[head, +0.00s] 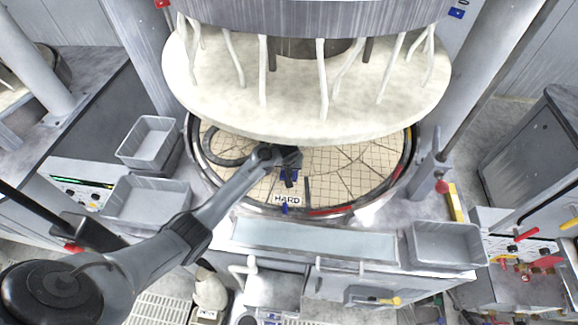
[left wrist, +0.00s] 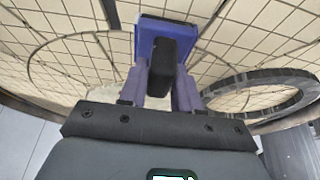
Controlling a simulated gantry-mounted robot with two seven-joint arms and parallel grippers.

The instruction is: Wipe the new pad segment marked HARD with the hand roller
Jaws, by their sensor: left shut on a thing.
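The pad segment marked HARD (head: 296,188) lies at the front of the round, grid-lined platen, its label facing the front edge. My left gripper (head: 288,163) is over the platen, just behind the label. In the left wrist view my left gripper (left wrist: 160,85) is shut on a blue tool with a black grip, apparently the hand roller (left wrist: 185,45). Its blue part also shows below the gripper in the head view (head: 291,179). I cannot tell whether the tool touches the pad. My right gripper is not in view.
A large pale disc (head: 300,110) hangs low over the rear of the platen. A dark ring (left wrist: 255,97) lies on the platen, left of my gripper in the head view (head: 205,152). Grey bins (head: 148,200) stand at the left, another (head: 445,262) at the front right.

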